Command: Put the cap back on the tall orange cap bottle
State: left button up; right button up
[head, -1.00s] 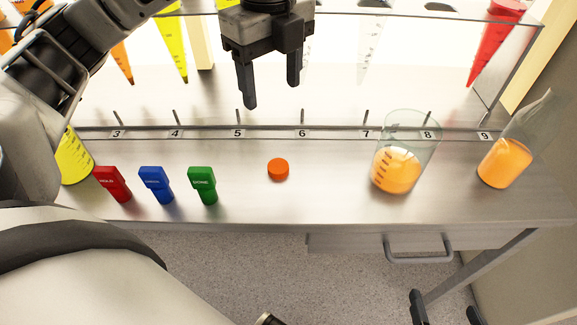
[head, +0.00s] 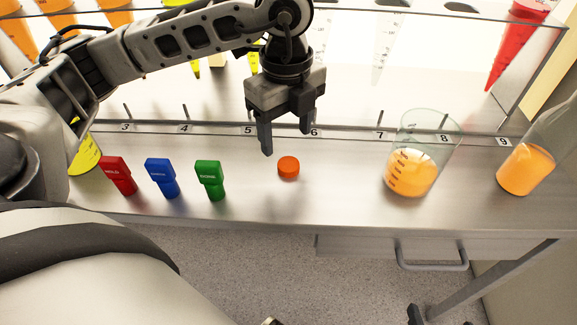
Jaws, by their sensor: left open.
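A small orange cap (head: 288,168) lies on the grey bench top, with nothing around it. My left gripper (head: 287,143) is open and empty, pointing down. Its fingers are just above and behind the cap in the picture, apart from it. A clear vessel (head: 527,170) with orange liquid stands at the right edge, its upper part cut off by the frame. I cannot tell whether it is the tall bottle; no bottle is clearly marked as such. My right gripper is out of view.
A beaker (head: 410,172) of orange liquid stands right of the cap. Red (head: 119,175), blue (head: 161,177) and green (head: 209,179) labelled blocks stand left. A yellow-filled vessel (head: 85,155) is partly hidden by my arm. A rack (head: 340,128) with numbered slots runs behind.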

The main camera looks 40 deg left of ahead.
aim_at(289, 163)
pick_arm(q)
jog(key=shift+f, duration=0.25)
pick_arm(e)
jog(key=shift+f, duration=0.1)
pick_arm(q)
jog(key=shift+f, duration=0.15)
jog(key=f, duration=0.3)
jog(key=f+b, duration=0.1)
jog(key=shift+s+d+f, duration=0.25)
jog(key=shift+s+d, duration=0.05)
jog(key=shift+d, duration=0.05)
jog(key=shift+f, duration=0.2)
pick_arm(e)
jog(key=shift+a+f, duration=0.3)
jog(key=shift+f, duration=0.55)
pick_arm(q)
jog(key=c, duration=1.1)
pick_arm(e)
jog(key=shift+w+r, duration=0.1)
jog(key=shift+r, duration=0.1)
pick_arm(q)
jog(key=shift+r, duration=0.1)
